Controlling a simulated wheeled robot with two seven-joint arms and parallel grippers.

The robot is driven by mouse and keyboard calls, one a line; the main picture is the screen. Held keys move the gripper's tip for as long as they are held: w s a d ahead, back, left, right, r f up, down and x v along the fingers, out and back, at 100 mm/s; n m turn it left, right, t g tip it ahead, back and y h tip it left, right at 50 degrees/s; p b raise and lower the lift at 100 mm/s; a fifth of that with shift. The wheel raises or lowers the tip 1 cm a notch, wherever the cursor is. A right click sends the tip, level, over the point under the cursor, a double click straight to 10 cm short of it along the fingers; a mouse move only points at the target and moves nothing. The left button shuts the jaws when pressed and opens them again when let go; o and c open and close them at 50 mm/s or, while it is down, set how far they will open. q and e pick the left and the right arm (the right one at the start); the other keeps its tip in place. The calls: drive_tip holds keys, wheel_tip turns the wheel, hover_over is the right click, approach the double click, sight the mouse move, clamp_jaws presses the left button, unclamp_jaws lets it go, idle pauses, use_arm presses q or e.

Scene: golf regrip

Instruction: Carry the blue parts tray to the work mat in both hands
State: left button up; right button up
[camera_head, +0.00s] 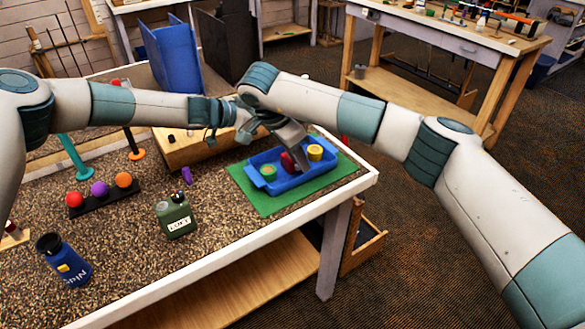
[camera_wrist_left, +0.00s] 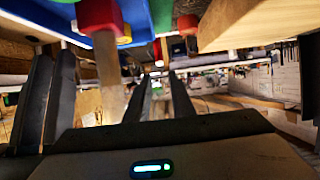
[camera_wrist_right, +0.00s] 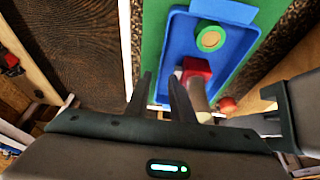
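The blue tray (camera_head: 297,182) sits on a green mat (camera_head: 243,186) at the table's right end. It holds a green-topped cup (camera_head: 268,172), a yellow-topped cup (camera_head: 315,152) and a red-headed piece (camera_head: 288,161). My right gripper (camera_head: 300,158) is over the tray, fingers apart. In the right wrist view the tray (camera_wrist_right: 172,40) lies beyond the fingertips, the red head (camera_wrist_right: 196,68) just right of them. My left gripper (camera_head: 240,130) is behind the tray's left end, clear of it, fingers apart with nothing between them. The right fingertips are partly hidden in the head view.
A green canister (camera_head: 175,218), a blue bottle (camera_head: 65,262) and a rack with red, purple and orange balls (camera_head: 100,190) stand left of the mat. A blue upright panel (camera_head: 172,55) stands behind the table.

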drive_tip(key=v, duration=0.6)
drive_tip(key=shift+r, duration=0.25)
drive_tip(key=shift+s+a, duration=0.15)
drive_tip(key=shift+a, duration=0.1)
